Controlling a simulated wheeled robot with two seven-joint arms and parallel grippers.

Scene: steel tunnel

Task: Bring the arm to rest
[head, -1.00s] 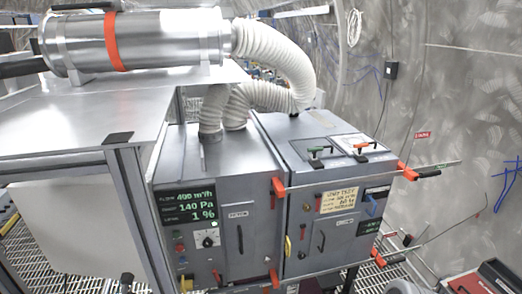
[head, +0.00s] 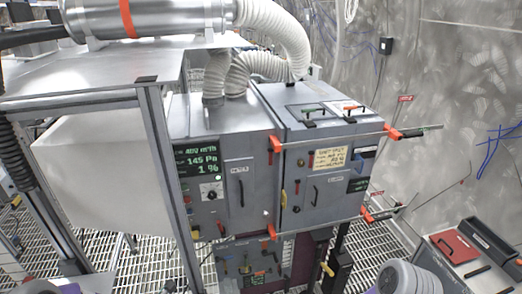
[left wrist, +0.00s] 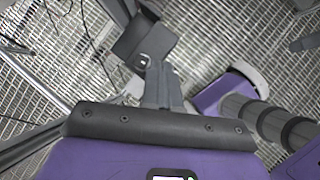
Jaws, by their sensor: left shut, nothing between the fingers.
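My left gripper (left wrist: 163,88) shows in the left wrist view, its dark grey fingers together beyond the black bolted edge of my purple housing. I see nothing held between them. A dark block lies in line with the fingers; whether it is part of the gripper or behind it I cannot tell. Neither gripper shows clearly in the head view. My right gripper is in neither view.
A grey cabinet (head: 240,185) with a green-lettered display stands in the middle, beside a metal-topped frame (head: 90,78). Red-tipped rods (head: 410,131) stick out right. White hoses (head: 280,35) rise above. A grey case (head: 465,255) stands lower right. Grating (head: 120,265) covers the floor.

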